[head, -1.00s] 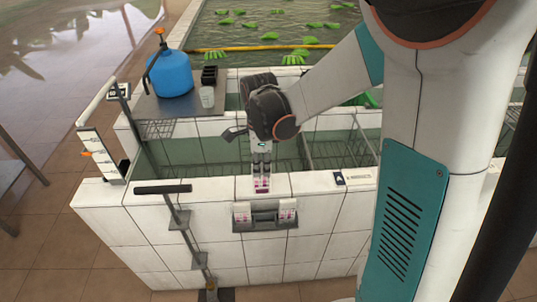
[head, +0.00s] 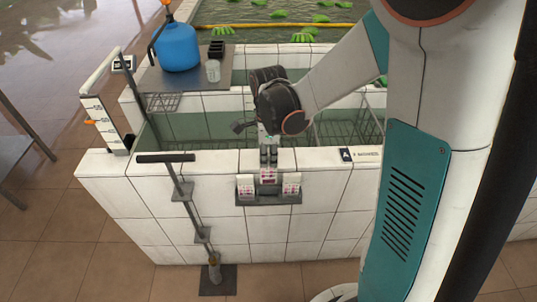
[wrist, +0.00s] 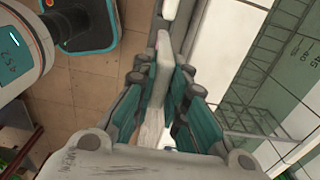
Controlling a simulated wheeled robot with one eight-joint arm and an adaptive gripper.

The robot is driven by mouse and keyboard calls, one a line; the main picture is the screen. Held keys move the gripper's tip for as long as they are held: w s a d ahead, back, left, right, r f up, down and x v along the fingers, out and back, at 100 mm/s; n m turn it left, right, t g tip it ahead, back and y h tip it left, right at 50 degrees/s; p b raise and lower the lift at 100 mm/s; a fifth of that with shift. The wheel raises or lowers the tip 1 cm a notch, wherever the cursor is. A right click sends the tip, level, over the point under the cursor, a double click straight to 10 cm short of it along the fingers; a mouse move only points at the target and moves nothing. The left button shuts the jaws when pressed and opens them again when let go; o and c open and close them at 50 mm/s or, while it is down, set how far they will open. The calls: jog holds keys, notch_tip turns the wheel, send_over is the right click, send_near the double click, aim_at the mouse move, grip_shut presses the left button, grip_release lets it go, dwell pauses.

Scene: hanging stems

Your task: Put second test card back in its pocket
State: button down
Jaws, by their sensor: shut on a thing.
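My gripper (head: 268,157) points down in front of the tiled wall and is shut on a white and pink test card (head: 269,176). In the wrist view, the pale card (wrist: 162,65) stands edge-on between the teal finger pads of my gripper (wrist: 159,88). A grey pocket rack (head: 268,198) is fixed to the wall's front face. One card (head: 246,184) stands in its left pocket and another (head: 291,184) in its right pocket. The held card is upright between them, at the middle pocket. I cannot tell whether its lower edge is inside.
A tiled tank wall (head: 215,163) runs behind the rack. A black-handled upright tool (head: 183,195) stands to the left. A small black-and-white label (head: 360,154) lies on the rim to the right. A blue container (head: 177,47) stands on the grey shelf behind.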

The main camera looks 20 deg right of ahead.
aim_at(269, 183)
jog(key=shift+f+b, duration=2.9)
jog(key=shift+f, duration=1.4)
jog(key=shift+f+b, duration=0.35)
jog(key=shift+f, duration=0.05)
jog(key=c, duration=1.5)
grip_release()
jog(key=shift+c, duration=0.2)
jog(key=shift+r, duration=0.1)
notch_tip(269, 183, up, 12)
jog(key=shift+r, duration=0.1)
jog(key=s+r+n+t, duration=0.2)
jog(key=s+n+t, duration=0.1)
jog(key=s+n, duration=0.4)
jog(key=s+r+n+t, duration=0.3)
jog(key=s+n, duration=0.5)
jog(key=n, duration=0.6)
jog(key=shift+r+n+t, duration=0.3)
jog(key=shift+r+t, duration=0.05)
jog(key=shift+t, duration=0.15)
